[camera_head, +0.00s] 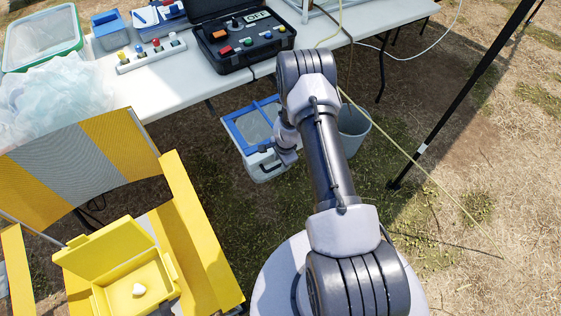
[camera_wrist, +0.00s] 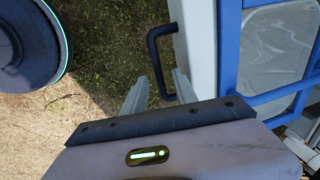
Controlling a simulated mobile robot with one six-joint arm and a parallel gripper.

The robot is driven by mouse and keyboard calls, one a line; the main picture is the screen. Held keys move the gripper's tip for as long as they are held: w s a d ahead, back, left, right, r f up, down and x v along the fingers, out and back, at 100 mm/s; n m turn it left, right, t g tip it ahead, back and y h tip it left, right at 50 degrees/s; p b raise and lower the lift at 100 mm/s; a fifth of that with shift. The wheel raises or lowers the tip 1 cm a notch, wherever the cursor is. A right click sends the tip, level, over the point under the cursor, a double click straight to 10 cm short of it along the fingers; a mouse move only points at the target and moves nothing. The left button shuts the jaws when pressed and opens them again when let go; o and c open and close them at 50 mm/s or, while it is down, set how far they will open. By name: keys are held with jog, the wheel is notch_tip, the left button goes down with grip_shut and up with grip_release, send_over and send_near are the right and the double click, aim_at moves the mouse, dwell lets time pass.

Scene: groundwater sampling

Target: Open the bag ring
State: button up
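A white box (camera_head: 264,169) with a blue frame (camera_head: 236,121) on top stands on the ground beside the table. Clear, wrinkled film (camera_wrist: 277,45) shows inside the blue frame (camera_wrist: 229,50) in the wrist view. No part is clearly marked as the bag ring. A dark bent handle (camera_wrist: 153,58) sticks out from the box's side. My gripper (camera_wrist: 157,76) is open, its two pale fingers apart, with the handle near and partly between them. Whether they touch it I cannot tell. In the head view my wrist is beside the box, and the fingers are not clear.
A bucket (camera_head: 353,130) stands right of the box, behind my arm. The white table (camera_head: 180,80) carries an open black case (camera_head: 240,35) and a bag of clear plastic (camera_head: 50,100). A yellow chair (camera_head: 205,240) is at lower left. A dark pole (camera_head: 465,85) stands at right.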

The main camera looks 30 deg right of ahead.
jog(key=s+r+p, duration=0.3)
jog(key=r+p, duration=0.3)
jog(key=r, duration=1)
jog(key=shift+r, duration=0.15)
